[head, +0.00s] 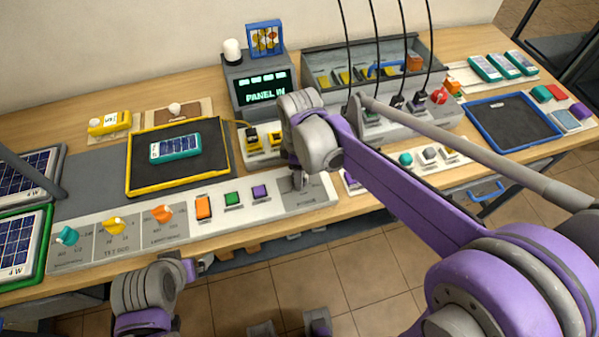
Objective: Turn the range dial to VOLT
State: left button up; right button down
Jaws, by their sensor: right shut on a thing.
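My right gripper (300,181) points down at the right end of the long light control panel (125,255), over a grey labelled field (316,197). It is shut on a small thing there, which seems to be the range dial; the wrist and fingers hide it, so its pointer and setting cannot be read. On the left part of the panel are a teal knob (67,236), a yellow knob (115,225) and an orange knob (162,213) with small labels. My left arm's wrist (148,288) is low at the front, off the panel; its jaws cannot be made out.
A display (262,88) reads PANEL IN. Orange (203,207), green (232,199) and purple (259,191) buttons lie left of the right gripper. A yellow-rimmed tray (131,185) holds a teal meter (175,148). Black cables hang behind my right wrist.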

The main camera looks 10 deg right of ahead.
jog(key=shift+c, duration=1.5)
grip_release()
notch_tip(320, 180, up, 11)
jog(key=shift+p, duration=0.4)
jog(key=shift+d+f, duration=0.1)
jog(key=shift+f, duration=0.05)
jog(key=s+d+f+m+t, duration=0.2)
jog(key=s+d+f+m, duration=0.1)
jog(key=s+f+m, duration=0.2)
jog(key=s+d+f+m+t, duration=0.3)
jog(key=s+f+m, duration=0.2)
jog(key=s+m, duration=0.4)
jog(key=shift+s+d+f, duration=0.25)
